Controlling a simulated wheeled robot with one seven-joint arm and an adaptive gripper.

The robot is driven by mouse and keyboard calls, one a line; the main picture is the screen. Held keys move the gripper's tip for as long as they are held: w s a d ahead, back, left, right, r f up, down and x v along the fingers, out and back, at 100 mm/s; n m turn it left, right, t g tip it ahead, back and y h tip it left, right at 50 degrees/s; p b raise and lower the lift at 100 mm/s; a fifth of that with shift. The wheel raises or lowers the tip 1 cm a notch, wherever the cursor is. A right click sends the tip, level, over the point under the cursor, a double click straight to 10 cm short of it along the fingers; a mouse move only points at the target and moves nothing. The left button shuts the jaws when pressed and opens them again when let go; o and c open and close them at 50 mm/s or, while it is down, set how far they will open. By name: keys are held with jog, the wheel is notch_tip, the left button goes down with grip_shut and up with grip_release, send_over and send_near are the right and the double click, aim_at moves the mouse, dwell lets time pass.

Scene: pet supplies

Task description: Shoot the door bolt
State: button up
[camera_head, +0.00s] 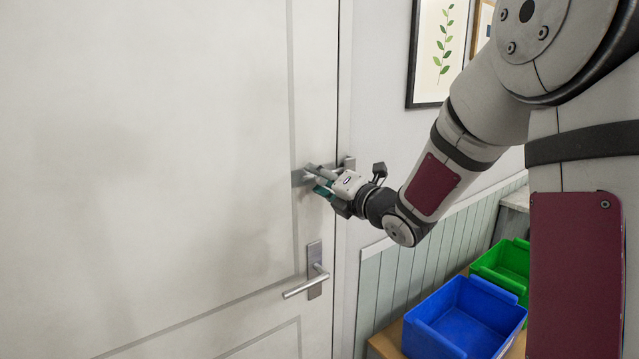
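The door bolt (301,178) is a grey metal fitting on the white door (150,150), near the door's right edge. A small metal keeper (348,163) sits beside it on the frame side. My gripper (319,181) is at the bolt, reaching in from the right, with its fingers pointing left toward the door. The fingers and the gripper body cover much of the bolt. I cannot tell whether the fingers touch the bolt or hold it, or how far the bolt reaches toward the keeper. The door looks closed.
A lever handle (308,284) on a metal plate is below the bolt. A blue bin (462,322) and a green bin (507,264) stand on a wooden surface at the lower right. A framed leaf print (436,52) hangs on the wall. The door's left part is clear.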

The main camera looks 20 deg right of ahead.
dwell(0.5)
jog(key=shift+s+d, duration=0.15)
jog(key=v, duration=1.1)
jog(key=shift+s, duration=0.3)
jog(key=s+a+f+m+g+h, duration=0.1)
jog(key=s+m+g, duration=0.3)
jog(key=s+m, duration=0.4)
jog(key=s+a+f+m+g+h, duration=0.1)
jog(key=s+a+m+g+h, duration=0.1)
jog(key=s+m, duration=0.7)
jog(key=s+a+f+m+g+h, duration=0.1)
jog(key=s+a+m+g, duration=0.3)
jog(key=s+m, duration=0.4)
jog(key=m+g+h, duration=0.1)
jog(key=m, duration=0.2)
jog(key=shift+s+f+g+h, duration=0.3)
jog(key=shift+f+g, duration=0.05)
jog(key=shift+g, duration=0.05)
